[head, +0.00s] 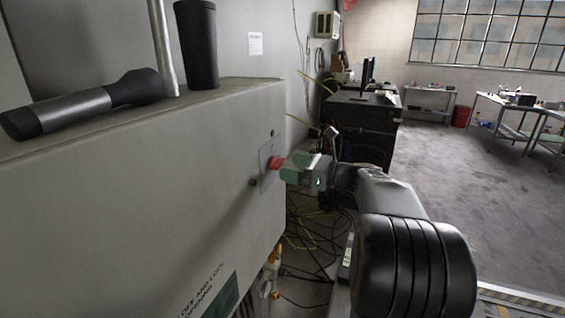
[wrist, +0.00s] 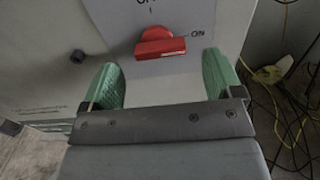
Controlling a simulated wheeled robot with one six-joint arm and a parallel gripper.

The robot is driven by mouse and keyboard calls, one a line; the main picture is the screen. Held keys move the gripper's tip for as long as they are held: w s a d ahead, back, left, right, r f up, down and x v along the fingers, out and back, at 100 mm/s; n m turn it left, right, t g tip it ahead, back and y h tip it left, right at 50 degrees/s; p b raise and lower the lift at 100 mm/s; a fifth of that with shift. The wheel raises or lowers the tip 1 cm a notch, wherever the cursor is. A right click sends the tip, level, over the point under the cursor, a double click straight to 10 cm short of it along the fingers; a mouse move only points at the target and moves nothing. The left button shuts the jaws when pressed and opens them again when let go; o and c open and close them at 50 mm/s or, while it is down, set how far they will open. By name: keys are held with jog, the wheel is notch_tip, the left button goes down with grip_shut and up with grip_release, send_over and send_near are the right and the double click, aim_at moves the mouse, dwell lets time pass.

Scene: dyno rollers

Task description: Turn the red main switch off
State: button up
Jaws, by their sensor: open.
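The red main switch (wrist: 158,44) sits on a light plate on the end face of the grey cabinet (head: 140,190). In the wrist view its handle lies roughly horizontal and points toward the ON mark at the right; another label above it is cut off by the frame edge. The switch also shows in the head view (head: 274,163), right at my gripper's tip. My gripper (wrist: 163,82) is open, with green fingers apart and nothing between them. In the wrist view the switch appears just beyond the fingertips, between their two lines; I cannot tell whether they touch it.
A flashlight (head: 85,104) and a dark cylinder (head: 197,45) are on the cabinet top beside a metal post. Loose cables (head: 310,235) lie on the floor below my gripper. A dark bench (head: 360,125) stands behind. Open floor lies at the right.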

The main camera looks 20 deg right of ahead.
aim_at(282, 164)
jog(key=shift+x, duration=1.8)
jog(key=shift+c, duration=0.5)
jog(key=c, duration=0.8)
jog(key=shift+c, duration=0.2)
